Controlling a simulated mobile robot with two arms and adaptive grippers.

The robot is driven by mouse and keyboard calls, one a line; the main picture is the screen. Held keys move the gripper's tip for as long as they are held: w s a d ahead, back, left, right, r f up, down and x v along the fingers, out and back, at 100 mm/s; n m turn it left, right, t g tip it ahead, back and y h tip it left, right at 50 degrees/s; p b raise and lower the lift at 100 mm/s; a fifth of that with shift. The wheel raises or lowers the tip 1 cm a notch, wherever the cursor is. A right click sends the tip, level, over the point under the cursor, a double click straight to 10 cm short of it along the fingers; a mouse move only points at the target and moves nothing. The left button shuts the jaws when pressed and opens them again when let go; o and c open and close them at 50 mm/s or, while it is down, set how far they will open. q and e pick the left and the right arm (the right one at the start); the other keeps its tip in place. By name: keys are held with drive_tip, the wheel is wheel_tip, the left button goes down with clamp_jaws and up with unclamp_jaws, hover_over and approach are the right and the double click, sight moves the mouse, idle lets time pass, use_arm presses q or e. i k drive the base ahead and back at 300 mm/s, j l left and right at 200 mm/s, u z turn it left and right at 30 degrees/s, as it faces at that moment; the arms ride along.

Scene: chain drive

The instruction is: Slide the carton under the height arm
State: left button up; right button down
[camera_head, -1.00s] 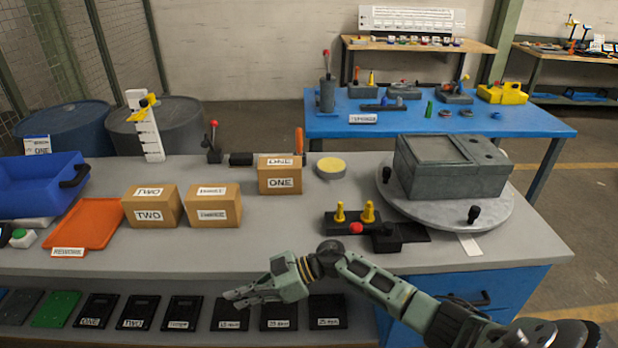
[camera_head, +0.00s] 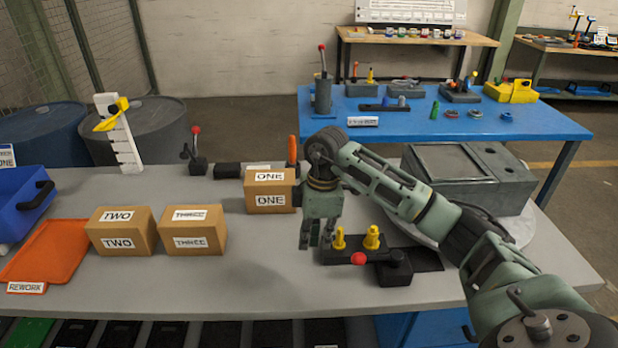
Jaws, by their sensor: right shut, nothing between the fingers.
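Three brown cartons stand on the grey bench: carton ONE (camera_head: 269,190) toward the back, carton THREE (camera_head: 195,231) and carton TWO (camera_head: 121,231) side by side nearer the front left. The height gauge is a white stepped post (camera_head: 122,140) at the bench's back left, with a yellow height arm (camera_head: 112,117) near its top. No carton is under the arm. My right gripper (camera_head: 316,244) is shut and empty, fingers pointing down, to the right of carton ONE and apart from it. My left gripper is out of view.
A black fixture with yellow pegs and a red knob (camera_head: 358,259) is close to my right gripper. A lever with a red knob (camera_head: 196,150) stands between gauge and carton ONE. An orange tray (camera_head: 50,250) and a blue bin (camera_head: 20,205) are at left. The front middle is clear.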

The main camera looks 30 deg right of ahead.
sight(267, 191)
drive_tip(key=i+l, duration=0.8)
